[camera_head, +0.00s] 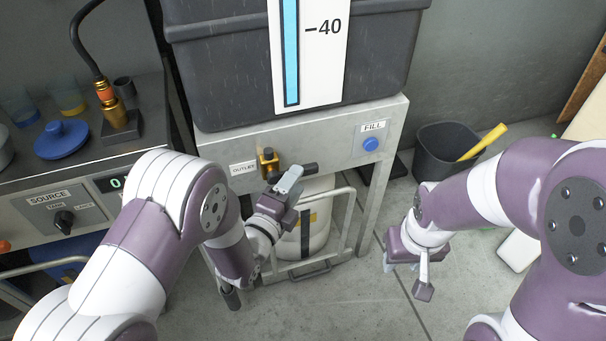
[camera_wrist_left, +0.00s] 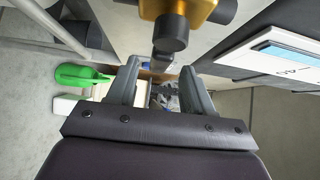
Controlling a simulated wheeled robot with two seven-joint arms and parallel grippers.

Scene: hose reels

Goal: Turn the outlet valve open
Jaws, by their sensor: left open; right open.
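The outlet valve (camera_head: 268,160) is a brass fitting with a dark stub, beside the OUTLET label (camera_head: 243,168) on the front of the metal stand. My left gripper (camera_head: 290,180) is at the valve, just in front of and below it, and partly covers it. In the left wrist view, the brass valve (camera_wrist_left: 190,10) and its dark round end (camera_wrist_left: 170,32) lie just above and beyond the open fingers (camera_wrist_left: 160,88). I see nothing clamped between the fingers, and I cannot tell whether they touch the valve. My right gripper (camera_head: 405,275) is open and empty over the floor at right.
A dark tank with a level gauge (camera_head: 310,50) sits on the metal stand (camera_head: 330,145). A blue FILL button (camera_head: 371,144) is to the right. A white container (camera_head: 318,225) stands below. A bench with a SOURCE knob (camera_head: 64,219) is left, a black bin (camera_head: 450,150) right.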

